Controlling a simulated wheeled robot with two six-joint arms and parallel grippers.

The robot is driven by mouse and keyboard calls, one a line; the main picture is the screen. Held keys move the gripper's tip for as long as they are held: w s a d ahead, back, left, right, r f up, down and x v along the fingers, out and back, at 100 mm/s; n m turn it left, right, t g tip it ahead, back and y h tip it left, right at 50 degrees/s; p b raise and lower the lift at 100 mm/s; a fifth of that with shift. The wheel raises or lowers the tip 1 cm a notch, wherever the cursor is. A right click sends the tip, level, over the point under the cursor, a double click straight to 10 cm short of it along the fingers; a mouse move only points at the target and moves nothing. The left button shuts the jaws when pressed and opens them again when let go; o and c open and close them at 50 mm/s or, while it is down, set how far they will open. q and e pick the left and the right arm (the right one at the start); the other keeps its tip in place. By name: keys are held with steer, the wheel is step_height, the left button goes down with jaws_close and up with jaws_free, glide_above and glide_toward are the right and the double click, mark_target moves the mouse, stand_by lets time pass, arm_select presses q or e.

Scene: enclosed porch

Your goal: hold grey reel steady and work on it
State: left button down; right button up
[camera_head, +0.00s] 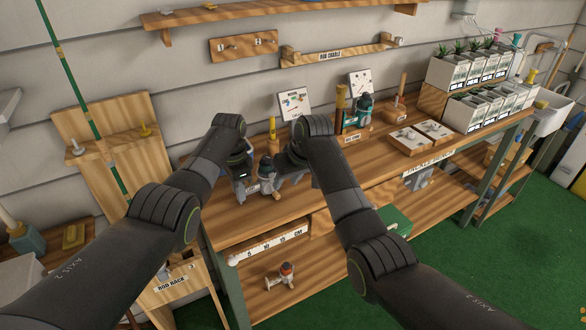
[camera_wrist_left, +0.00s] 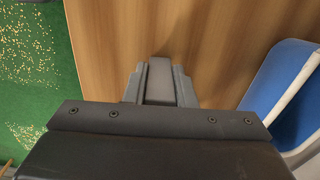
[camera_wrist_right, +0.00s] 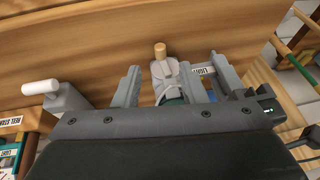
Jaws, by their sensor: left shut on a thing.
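The grey reel (camera_head: 267,174) is upright near the front edge of the wooden workbench (camera_head: 240,228), with a pale wooden knob. In the right wrist view the grey reel (camera_wrist_right: 166,73) shows between the fingers of my right gripper (camera_wrist_right: 166,88), which are apart. My right gripper (camera_head: 284,172) is at the reel's right side in the head view. My left gripper (camera_head: 243,176) is on its left side. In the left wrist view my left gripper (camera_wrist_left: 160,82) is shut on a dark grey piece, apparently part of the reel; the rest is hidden.
A blue and white object (camera_wrist_left: 285,90) stands close to the left gripper. A leaning rod (camera_head: 82,88) stands at the left.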

steer(key=shift+v, duration=2.6)
arm_select(q)
steer(key=shift+c, duration=1.4)
jaws_free()
steer(key=shift+r+p, duration=2.55)
arm_select(e)
steer(key=shift+r, duration=2.55)
arm_select(q)
steer(key=shift+o, duration=1.4)
